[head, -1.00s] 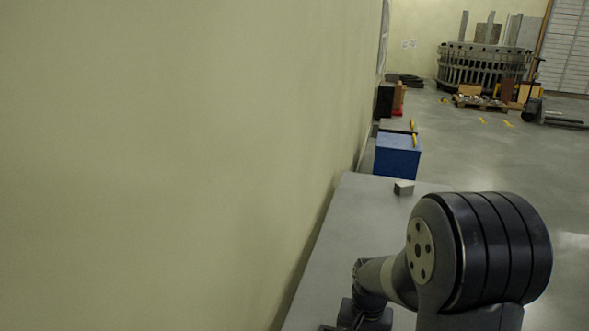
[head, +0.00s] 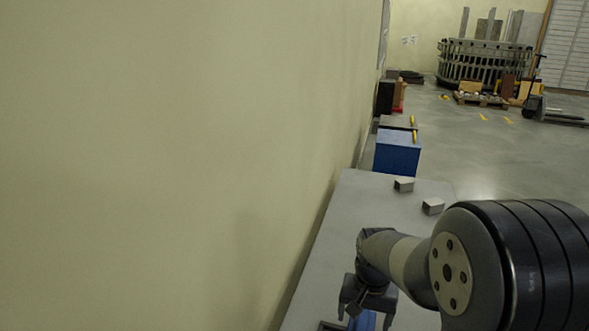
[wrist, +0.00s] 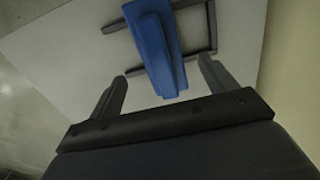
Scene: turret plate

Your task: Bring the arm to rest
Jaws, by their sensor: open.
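My gripper (head: 365,312) hangs at the lower middle of the head view, over the grey table (head: 349,212). In the wrist view my gripper (wrist: 163,73) has its two fingers wide apart with nothing held between them. A blue block-like piece (wrist: 152,45) lies beyond the fingers, across a dark rectangular frame (wrist: 213,22) on the table. In the head view only a bit of the blue piece (head: 362,322) shows, just below the gripper. My arm covers the table's lower right part.
Two small grey blocks (head: 404,185) (head: 433,206) sit at the table's far end. A blue box (head: 397,153) stands on the floor beyond. A plain wall (head: 180,160) runs close along the table's left side. Open floor (head: 500,165) lies to the right.

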